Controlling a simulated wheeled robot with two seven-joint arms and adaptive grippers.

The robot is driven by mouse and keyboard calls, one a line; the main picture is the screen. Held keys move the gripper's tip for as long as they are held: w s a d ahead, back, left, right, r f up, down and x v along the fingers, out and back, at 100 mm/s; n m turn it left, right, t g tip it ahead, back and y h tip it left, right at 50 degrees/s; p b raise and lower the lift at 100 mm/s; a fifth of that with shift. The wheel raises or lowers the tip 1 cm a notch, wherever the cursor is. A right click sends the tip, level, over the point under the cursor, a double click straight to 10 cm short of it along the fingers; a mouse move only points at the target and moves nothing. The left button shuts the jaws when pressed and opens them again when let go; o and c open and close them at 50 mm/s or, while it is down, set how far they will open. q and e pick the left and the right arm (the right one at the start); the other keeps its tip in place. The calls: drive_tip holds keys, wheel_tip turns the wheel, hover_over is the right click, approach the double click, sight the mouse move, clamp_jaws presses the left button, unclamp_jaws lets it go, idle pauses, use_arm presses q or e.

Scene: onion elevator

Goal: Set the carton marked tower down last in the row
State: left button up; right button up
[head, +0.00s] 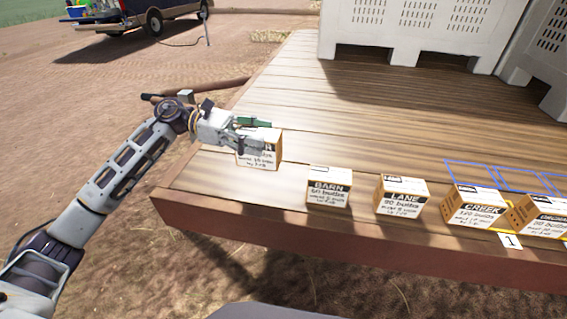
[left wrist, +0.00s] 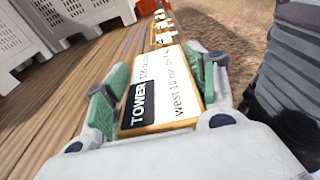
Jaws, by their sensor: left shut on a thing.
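The carton marked TOWER (left wrist: 158,92) is between the green-padded fingers of my left gripper (left wrist: 155,90), its printed face toward the wrist camera. In the head view my left gripper (head: 252,134) is shut on this carton (head: 262,155), at the left end of the row; I cannot tell whether its base touches the deck. To its right stand the BARN carton (head: 329,188), the LANE carton (head: 402,196), the CREEK carton (head: 473,208) and another carton (head: 540,217) cut by the picture edge. My right gripper is not in view.
The cartons stand near the front edge of a wooden deck (head: 290,100). Blue outlines (head: 470,174) and a tag marked 1 (head: 511,241) lie at the right. White slotted bins (head: 420,30) stand behind. A truck (head: 140,15) is far left. Deck behind the BARN carton is clear.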

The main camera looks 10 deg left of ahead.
sight(260, 164)
use_arm(q)
wheel_tip(260, 164, down, 5)
drive_tip(key=shift+r+p, duration=0.1)
drive_tip(key=shift+p, duration=0.3)
drive_tip(key=shift+f, duration=1.1)
drive_tip(key=shift+f+p, duration=0.35)
drive_tip(key=shift+f, duration=0.9)
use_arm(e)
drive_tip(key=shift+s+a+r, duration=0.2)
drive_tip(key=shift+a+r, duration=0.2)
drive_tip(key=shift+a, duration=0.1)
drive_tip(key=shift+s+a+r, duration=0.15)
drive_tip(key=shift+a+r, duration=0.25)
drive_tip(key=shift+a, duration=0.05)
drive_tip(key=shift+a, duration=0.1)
use_arm(q)
drive_tip(key=shift+f, duration=0.15)
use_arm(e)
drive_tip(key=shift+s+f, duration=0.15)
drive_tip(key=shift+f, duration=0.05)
